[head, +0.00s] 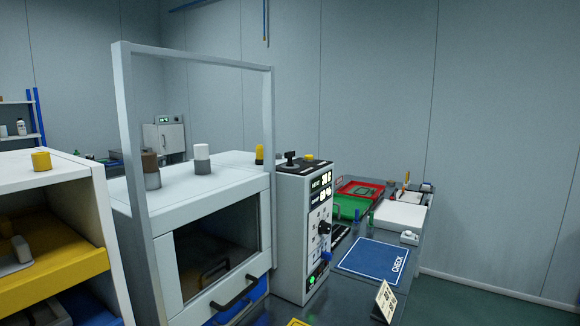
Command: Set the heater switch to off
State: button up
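A white control panel box (290,235) stands right of the glass-fronted cabinet. Its narrow front face carries lit displays (321,183) at the top, a black round knob (324,228) in the middle, and a green-lit element (313,281) near the bottom. Small switches and labels sit between them. They are too small and too oblique to read, so I cannot tell which is the heater switch or how it is set. My gripper is not in view.
The cabinet (150,262) has a black-handled front and an upright frame (128,130) above it. A blue mat (372,259) marked CHECK lies right of the panel, with a small sign (385,301) in front. Red (360,188) and green trays stand behind. Floor shows at right.

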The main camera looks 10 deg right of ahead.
aim_at(288, 155)
jog(key=u, duration=0.35)
jog(key=i+l+u, duration=0.15)
jog(key=l+u, duration=0.65)
jog(key=l, duration=0.15)
